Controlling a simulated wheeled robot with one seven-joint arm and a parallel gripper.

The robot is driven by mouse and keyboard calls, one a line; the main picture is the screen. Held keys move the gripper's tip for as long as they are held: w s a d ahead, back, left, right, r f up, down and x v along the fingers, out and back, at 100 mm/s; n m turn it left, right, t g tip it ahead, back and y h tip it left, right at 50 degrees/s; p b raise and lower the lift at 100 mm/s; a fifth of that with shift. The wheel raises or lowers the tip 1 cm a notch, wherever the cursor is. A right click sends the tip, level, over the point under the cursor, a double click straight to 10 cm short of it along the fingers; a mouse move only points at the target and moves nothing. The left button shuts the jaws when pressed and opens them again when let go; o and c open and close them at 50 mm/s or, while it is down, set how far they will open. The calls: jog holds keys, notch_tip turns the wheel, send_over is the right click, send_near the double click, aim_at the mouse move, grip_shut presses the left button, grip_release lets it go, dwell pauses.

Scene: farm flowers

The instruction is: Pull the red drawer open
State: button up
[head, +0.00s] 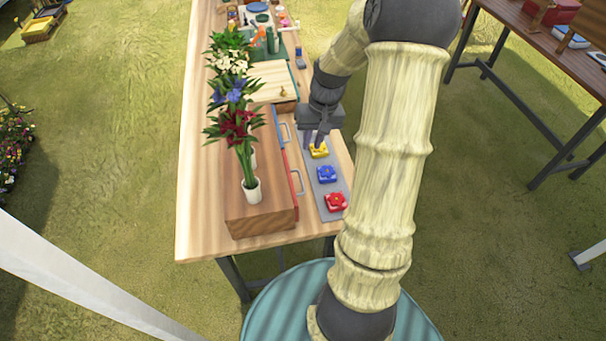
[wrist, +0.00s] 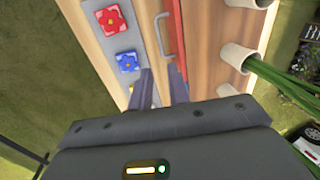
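The red drawer front (head: 291,160) is a narrow red strip on the right side of a low wooden cabinet (head: 262,217). It appears flush with the cabinet. Its pale bar handle (head: 298,182) sticks out to the right. In the wrist view, the red front (wrist: 177,22) and its grey handle (wrist: 161,36) show beyond the fingers. My gripper (head: 315,143) points down near the yellow button block, on the far side of the red handle. Its two fingers (wrist: 162,76) are apart, with nothing seen between them. I cannot tell the exact height of the fingertips.
A grey strip (head: 322,184) beside the cabinet bears yellow (head: 319,151), blue (head: 326,174) and red (head: 335,202) flower blocks. A blue drawer (head: 278,123) lies farther back. White vases (head: 252,190) with flowers stand on the cabinet.

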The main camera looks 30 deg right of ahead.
aim_at(301, 180)
jog(key=f, duration=0.4)
jog(key=a+f, duration=0.1)
jog(key=f, duration=0.4)
jog(key=a+f+p, duration=0.1)
jog(key=f, duration=0.4)
jog(key=shift+w+a+f, duration=0.1)
jog(key=shift+w+a, duration=0.15)
jog(key=shift+w, duration=0.1)
grip_shut()
